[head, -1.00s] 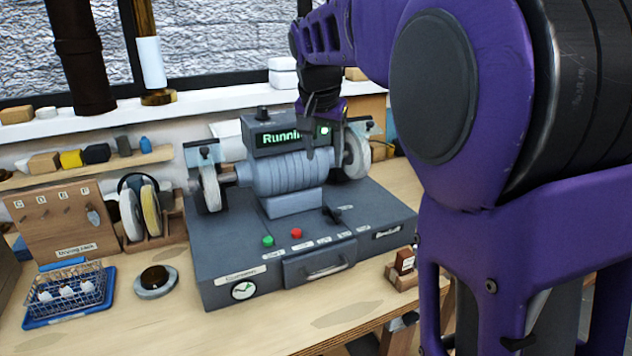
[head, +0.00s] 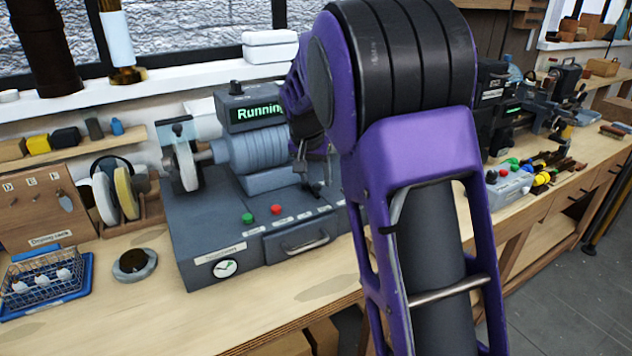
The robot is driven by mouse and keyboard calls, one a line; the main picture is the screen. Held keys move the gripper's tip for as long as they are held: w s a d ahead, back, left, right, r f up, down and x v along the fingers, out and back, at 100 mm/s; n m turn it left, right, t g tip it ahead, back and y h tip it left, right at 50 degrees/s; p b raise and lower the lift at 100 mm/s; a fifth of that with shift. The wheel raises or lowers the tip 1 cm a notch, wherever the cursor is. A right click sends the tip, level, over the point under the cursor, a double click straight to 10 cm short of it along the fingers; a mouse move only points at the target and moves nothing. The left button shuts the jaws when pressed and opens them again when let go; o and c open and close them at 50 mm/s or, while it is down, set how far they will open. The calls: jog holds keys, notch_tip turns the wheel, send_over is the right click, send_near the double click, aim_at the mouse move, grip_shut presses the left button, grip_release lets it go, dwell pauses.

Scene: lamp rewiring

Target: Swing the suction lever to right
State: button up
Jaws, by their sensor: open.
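The grey polishing machine (head: 205,240) stands on the bench with its display (head: 258,113) reading "Running". A small black lever (head: 316,191) shows on its top deck, right of the red button (head: 304,205), just under my gripper. My gripper (head: 312,172) points down over the right part of the deck, open, with nothing seen between its fingers. I cannot tell whether a finger touches the lever. My arm hides the machine's right end and part of the label row, so the lever's exact angle is unclear.
A green button (head: 249,218) sits left of the red one. A drawer handle (head: 304,244) and a gauge (head: 225,268) are on the machine's front. A blue tray (head: 84,284) with a wire basket and a round dark-topped item (head: 134,265) lie left. Bare bench (head: 130,325) is in front.

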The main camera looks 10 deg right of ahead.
jog(key=shift+x, duration=1)
grip_shut()
dwell(0.8)
